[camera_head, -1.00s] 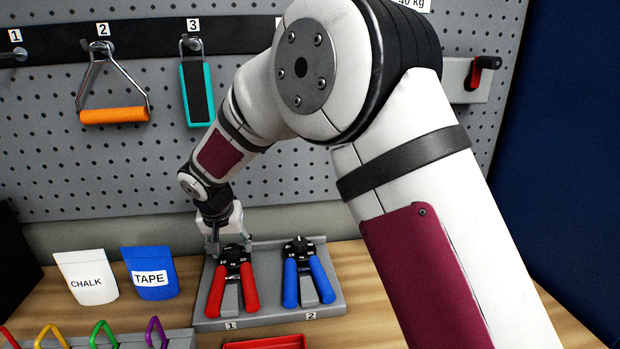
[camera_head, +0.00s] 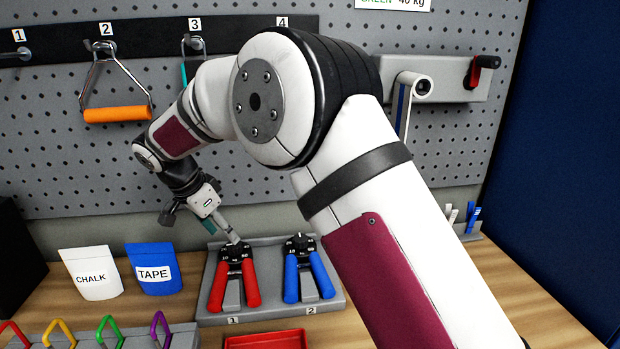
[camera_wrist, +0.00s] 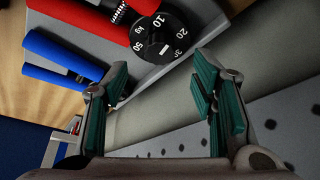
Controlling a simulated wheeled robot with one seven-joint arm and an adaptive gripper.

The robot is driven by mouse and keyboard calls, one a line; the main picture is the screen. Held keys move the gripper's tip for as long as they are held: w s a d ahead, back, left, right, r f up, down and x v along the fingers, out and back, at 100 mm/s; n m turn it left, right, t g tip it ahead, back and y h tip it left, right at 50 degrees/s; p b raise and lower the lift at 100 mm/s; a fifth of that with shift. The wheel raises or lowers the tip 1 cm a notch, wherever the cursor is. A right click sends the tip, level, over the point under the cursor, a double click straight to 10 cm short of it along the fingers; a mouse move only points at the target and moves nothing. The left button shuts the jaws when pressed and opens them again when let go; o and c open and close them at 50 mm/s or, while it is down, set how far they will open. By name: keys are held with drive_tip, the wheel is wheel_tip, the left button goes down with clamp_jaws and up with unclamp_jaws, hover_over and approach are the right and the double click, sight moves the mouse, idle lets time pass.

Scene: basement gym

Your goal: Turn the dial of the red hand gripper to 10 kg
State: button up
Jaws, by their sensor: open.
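The red hand gripper (camera_head: 235,278) lies in slot 1 of a grey tray (camera_head: 215,318), its red handles toward the front and its black dial at the back. In the wrist view the dial (camera_wrist: 165,33) shows 10, 20, 30, 50 and "kg" in white, with a small white mark near its middle. I cannot tell which number is set. My gripper (camera_head: 222,232) is tilted, behind and just above the dial. In the wrist view my gripper (camera_wrist: 160,65) is open, its teal-padded fingers apart with nothing between them; the dial is just beyond the fingertips.
A blue hand gripper (camera_head: 305,275) lies in slot 2, close on the right. A chalk bag (camera_head: 92,272) and a tape bag (camera_head: 154,268) stand left of the tray. A red tray (camera_head: 265,341) is in front. The pegboard (camera_head: 100,180) rises close behind.

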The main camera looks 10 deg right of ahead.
drive_tip(key=d+v, duration=0.1)
drive_tip(key=v, duration=0.8)
drive_tip(key=s+d+r+n, duration=0.2)
drive_tip(key=s+d+r, duration=0.3)
drive_tip(key=s+d, duration=0.2)
drive_tip(key=s+d+r+n+y, duration=0.1)
drive_tip(key=s+d+r+n, duration=0.2)
drive_tip(key=d, duration=0.8)
drive_tip(key=shift+s+d+r+p, duration=0.35)
drive_tip(key=shift+s+r, duration=0.75)
drive_tip(key=shift+s, duration=0.9)
drive_tip(key=shift+w+a+n, duration=0.1)
drive_tip(key=shift+a+n, duration=0.05)
drive_tip(key=shift+n, duration=0.15)
drive_tip(key=n+t+y+p, duration=0.1)
drive_tip(key=n+y, duration=0.3)
drive_tip(key=n, duration=0.5)
hover_over(234, 247)
drive_tip(key=s+d, duration=0.2)
drive_tip(key=s, duration=0.2)
wheel_tip(234, 247, down, 11)
drive_tip(key=x, duration=1.3)
drive_tip(key=shift+w+a+f, duration=0.1)
drive_tip(key=shift+w, duration=0.3)
